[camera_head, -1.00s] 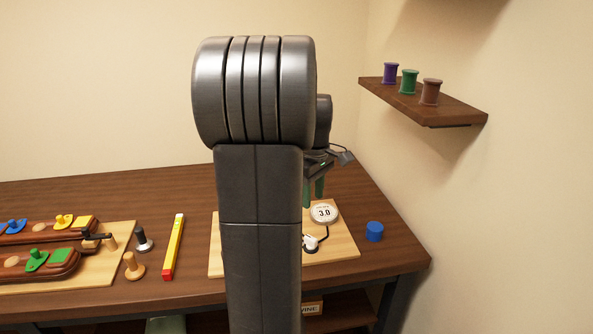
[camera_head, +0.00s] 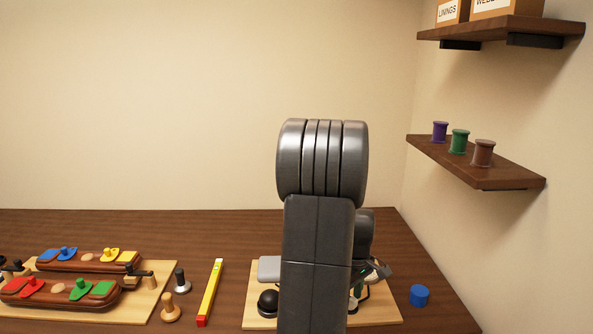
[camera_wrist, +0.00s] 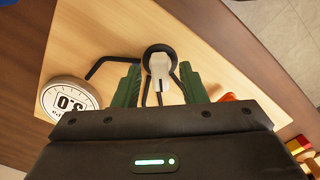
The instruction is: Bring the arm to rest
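My gripper (camera_wrist: 160,90) shows in the wrist view with two green fingers spread apart. A small white piece with a black loop (camera_wrist: 158,66) appears between them, with gaps visible on both sides. It looks to lie on the light wooden board (camera_wrist: 225,60); contact cannot be judged. In the head view my gripper (camera_head: 357,287) is mostly hidden behind my own arm, low over the right-hand board (camera_head: 385,311).
A black knob (camera_head: 268,302), a grey block (camera_head: 270,268), a blue cylinder (camera_head: 419,295) and a yellow-red bar (camera_head: 210,292) are nearby. A spool shelf (camera_head: 480,165) is on the right wall.

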